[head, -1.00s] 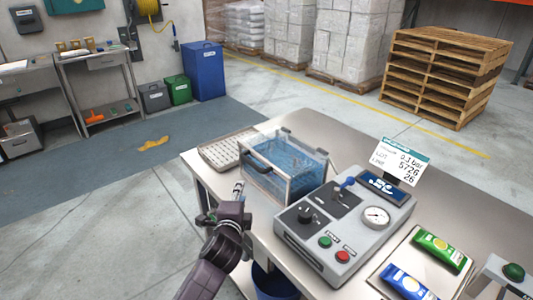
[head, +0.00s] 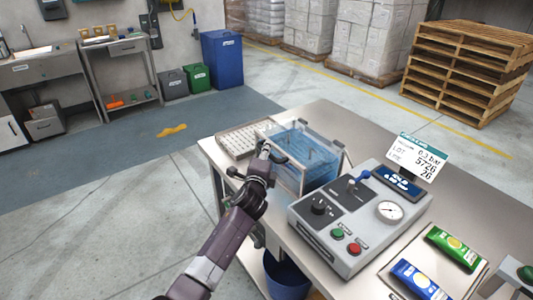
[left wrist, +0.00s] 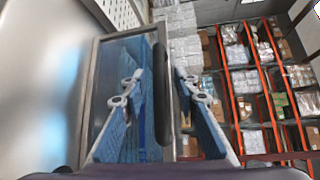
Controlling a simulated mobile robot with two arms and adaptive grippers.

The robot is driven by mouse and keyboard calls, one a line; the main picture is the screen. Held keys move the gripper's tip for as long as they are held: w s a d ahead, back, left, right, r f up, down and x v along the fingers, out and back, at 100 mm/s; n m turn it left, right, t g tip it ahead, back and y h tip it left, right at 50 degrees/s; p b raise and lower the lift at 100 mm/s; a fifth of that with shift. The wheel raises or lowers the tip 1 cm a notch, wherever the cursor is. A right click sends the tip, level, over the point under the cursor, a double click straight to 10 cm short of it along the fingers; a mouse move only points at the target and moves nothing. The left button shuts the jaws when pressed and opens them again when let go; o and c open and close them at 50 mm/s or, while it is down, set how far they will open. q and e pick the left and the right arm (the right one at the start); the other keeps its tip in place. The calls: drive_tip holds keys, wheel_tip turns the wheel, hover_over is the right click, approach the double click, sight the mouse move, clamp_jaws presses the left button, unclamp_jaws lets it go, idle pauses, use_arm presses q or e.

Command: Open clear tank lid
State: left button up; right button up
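The clear tank (head: 318,183) with blue water stands on the steel table, its lid (head: 300,140) looking shut. The lid's black bar handle is largely hidden behind my left gripper (head: 265,150) in the head view. In the left wrist view the black handle (left wrist: 160,95) runs upright in the picture between the two blue fingers of my left gripper (left wrist: 158,76). The fingers are apart, one on each side of the handle, with gaps visible; I cannot tell if either touches it.
A grey control box (head: 345,225) with knobs, a gauge and a display sits right of the tank. A white perforated tray (head: 237,141) lies behind left. Green and blue pouches lie on a tray (head: 388,278) at front right. A blue bin (head: 287,275) stands below the table.

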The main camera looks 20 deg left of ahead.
use_arm(q)
drive_tip(key=shift+w+f, duration=0.1)
drive_tip(key=shift+w, duration=0.05)
clamp_jaws()
idle(0.4)
